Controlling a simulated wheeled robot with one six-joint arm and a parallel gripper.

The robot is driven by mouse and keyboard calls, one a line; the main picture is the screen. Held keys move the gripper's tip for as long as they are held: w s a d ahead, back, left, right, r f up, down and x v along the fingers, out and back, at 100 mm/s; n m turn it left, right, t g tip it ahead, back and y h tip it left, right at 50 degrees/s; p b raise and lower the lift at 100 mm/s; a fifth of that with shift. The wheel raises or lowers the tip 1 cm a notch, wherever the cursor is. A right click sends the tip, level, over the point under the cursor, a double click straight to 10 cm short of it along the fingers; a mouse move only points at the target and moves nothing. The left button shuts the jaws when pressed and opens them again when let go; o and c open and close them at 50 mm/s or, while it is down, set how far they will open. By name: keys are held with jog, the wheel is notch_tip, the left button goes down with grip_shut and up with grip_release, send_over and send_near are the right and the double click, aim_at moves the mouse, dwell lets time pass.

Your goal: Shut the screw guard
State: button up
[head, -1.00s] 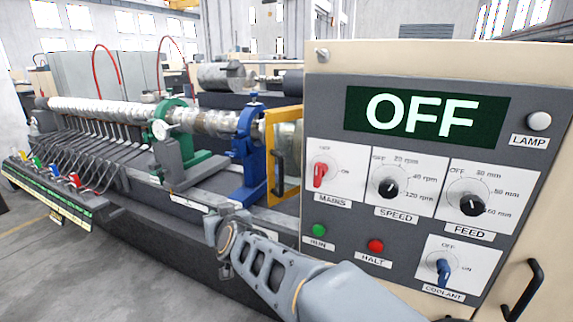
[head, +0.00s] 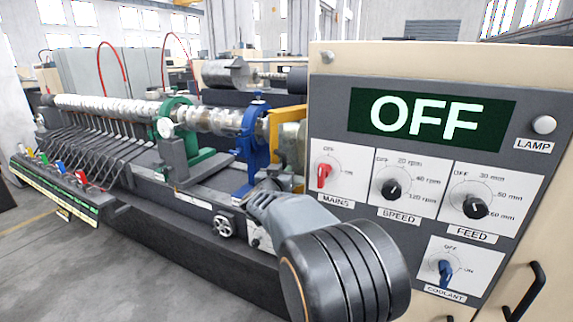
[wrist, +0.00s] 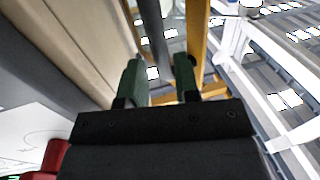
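The screw guard (head: 288,112) is a yellow frame at the left edge of the control cabinet, standing beside the blue steady. Its lower part is hidden by my arm. In the wrist view, yellow bars of the guard (wrist: 197,45) run up beyond my fingers, with a dark upright bar (wrist: 152,35), probably its handle, just left of them. My gripper (wrist: 160,70) is open, its two green fingers apart with a clear gap. The dark bar lines up with this gap; I cannot tell whether it lies between the fingers. The head view does not show the fingers.
The control cabinet (head: 420,70) reads OFF and stands close on the right. Its red mains switch (head: 323,176) is near my arm and also shows in the wrist view (wrist: 50,157). The long screw (head: 110,108) and levers stretch left. Free floor is at lower left.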

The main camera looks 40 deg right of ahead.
aim_at(284, 168)
jog(key=shift+p+x, duration=0.3)
jog(key=shift+x, duration=2.4)
grip_shut()
